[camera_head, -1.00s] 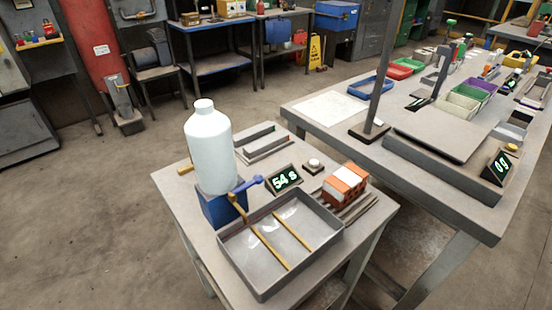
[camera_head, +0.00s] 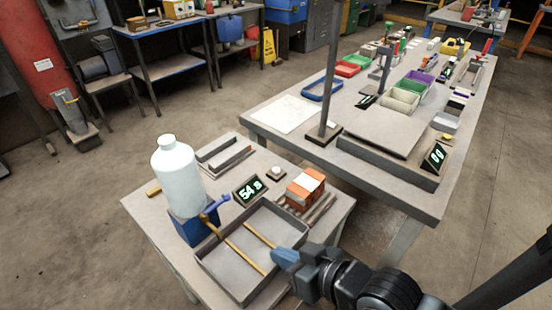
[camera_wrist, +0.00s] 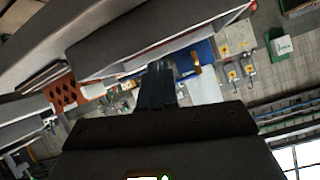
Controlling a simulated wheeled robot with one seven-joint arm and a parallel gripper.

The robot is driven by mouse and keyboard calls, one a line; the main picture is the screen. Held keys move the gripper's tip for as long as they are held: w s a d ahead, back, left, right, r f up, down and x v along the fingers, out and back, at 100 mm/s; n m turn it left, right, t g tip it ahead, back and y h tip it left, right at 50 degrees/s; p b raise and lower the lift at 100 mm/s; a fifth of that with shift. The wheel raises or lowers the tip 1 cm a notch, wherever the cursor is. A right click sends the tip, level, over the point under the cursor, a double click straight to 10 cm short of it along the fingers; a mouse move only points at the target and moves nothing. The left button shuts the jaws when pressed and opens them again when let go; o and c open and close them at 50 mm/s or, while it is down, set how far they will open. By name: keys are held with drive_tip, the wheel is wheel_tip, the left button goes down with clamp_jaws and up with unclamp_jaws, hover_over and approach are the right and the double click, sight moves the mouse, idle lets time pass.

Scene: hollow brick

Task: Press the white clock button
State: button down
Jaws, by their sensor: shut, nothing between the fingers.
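The white clock button (camera_head: 276,173) sits on a small dark base on the near table. The clock (camera_head: 248,190) left of it reads "54 s" in green digits. My gripper (camera_head: 284,256) is over the right side of the grey tray, nearer to me than the button and apart from it. Its bluish fingers are together and hold nothing. They also show in the wrist view (camera_wrist: 158,86). I cannot make out the button in the wrist view.
An orange hollow brick (camera_head: 305,188) with a white top patch stands right of the button. The grey tray (camera_head: 222,284) lies in front, with wooden sticks. A post (camera_head: 329,90) rises behind.

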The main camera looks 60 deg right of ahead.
drive_tip(key=w+d, duration=0.2)
drive_tip(key=w+d+m, duration=0.1)
drive_tip(key=w+d, duration=0.2)
drive_tip(key=w+d+f+m+g, duration=0.1)
drive_tip(key=w+d, duration=0.1)
drive_tip(key=shift+w+d, duration=0.2)
drive_tip(key=shift+w, duration=0.05)
drive_tip(key=shift+m+g, duration=0.4)
drive_tip(key=shift+m, duration=0.4)
drive_tip(key=w+d, duration=0.2)
drive_tip(key=d, duration=0.1)
drive_tip(key=w+d+r, duration=0.1)
drive_tip(key=d, duration=0.1)
drive_tip(key=shift+w+d, duration=0.1)
drive_tip(key=shift+w, duration=0.1)
drive_tip(key=w+d+r, duration=0.1)
drive_tip(key=d+r, duration=0.3)
drive_tip(key=d, duration=0.3)
drive_tip(key=w+d+r+m+g+y, duration=0.1)
drive_tip(key=d+r, duration=0.2)
drive_tip(key=d, duration=0.3)
drive_tip(key=shift+w+d+r+y, duration=0.3)
drive_tip(key=shift+w+d+r, duration=0.05)
drive_tip(key=shift+w, duration=0.05)
drive_tip(key=shift+f, duration=0.1)
drive_tip(key=b, duration=0.8)
hover_over(279, 171)
wheel_tip(279, 171, down, 7)
drive_tip(key=shift+d+r, duration=0.1)
drive_tip(key=shift+f, duration=0.95)
